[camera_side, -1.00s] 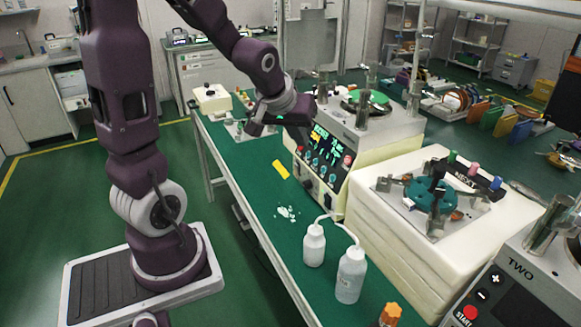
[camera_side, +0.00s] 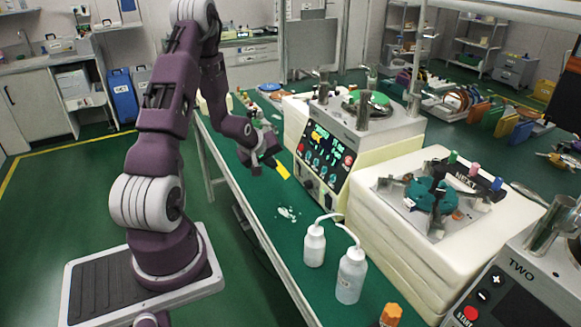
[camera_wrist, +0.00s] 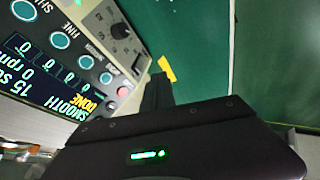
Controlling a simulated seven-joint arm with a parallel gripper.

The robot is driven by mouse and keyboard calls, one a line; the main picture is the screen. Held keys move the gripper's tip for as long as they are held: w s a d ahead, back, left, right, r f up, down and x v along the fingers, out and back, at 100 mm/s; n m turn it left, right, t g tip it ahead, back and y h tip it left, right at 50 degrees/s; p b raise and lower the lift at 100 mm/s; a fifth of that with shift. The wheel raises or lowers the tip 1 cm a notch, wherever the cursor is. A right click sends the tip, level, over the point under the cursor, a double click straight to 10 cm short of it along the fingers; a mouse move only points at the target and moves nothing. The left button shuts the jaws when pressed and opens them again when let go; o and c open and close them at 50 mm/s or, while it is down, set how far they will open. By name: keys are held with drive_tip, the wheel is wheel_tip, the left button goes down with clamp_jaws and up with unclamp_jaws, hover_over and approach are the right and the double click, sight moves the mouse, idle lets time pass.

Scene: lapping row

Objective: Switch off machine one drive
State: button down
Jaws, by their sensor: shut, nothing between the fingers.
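Machine one, taken to be the nearer whole machine with the lit panel, has its dark display (camera_side: 325,147) facing the bench's left side. In the wrist view its screen (camera_wrist: 45,75) reads DONE, SMOOTH, 15 s and 0 rpm, tilted. A black knob (camera_wrist: 121,31) sits on the pale lower strip, and a red button (camera_wrist: 124,91) lies nearer my fingers. I cannot read which control is the drive switch. My gripper (camera_side: 277,161) is shut and empty, left of the panel and apart from it. Its dark fingers (camera_wrist: 159,92) also show in the wrist view.
Two white wash bottles (camera_side: 351,275) stand nearer the front. Machine two's panel (camera_side: 500,295) is at lower right. A white block (camera_side: 400,235) with a teal fixture stands between the machines.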

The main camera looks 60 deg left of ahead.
sight(296, 169)
drive_tip(key=x, duration=0.7)
drive_tip(key=shift+w+f, duration=0.2)
drive_tip(key=shift+f, duration=0.1)
drive_tip(key=w, duration=0.3)
drive_tip(key=shift+w+a, duration=0.2)
drive_tip(key=shift+w, duration=0.45)
drive_tip(key=shift+w+r, duration=0.15)
drive_tip(key=shift+w, duration=0.15)
drive_tip(key=shift+r, duration=0.8)
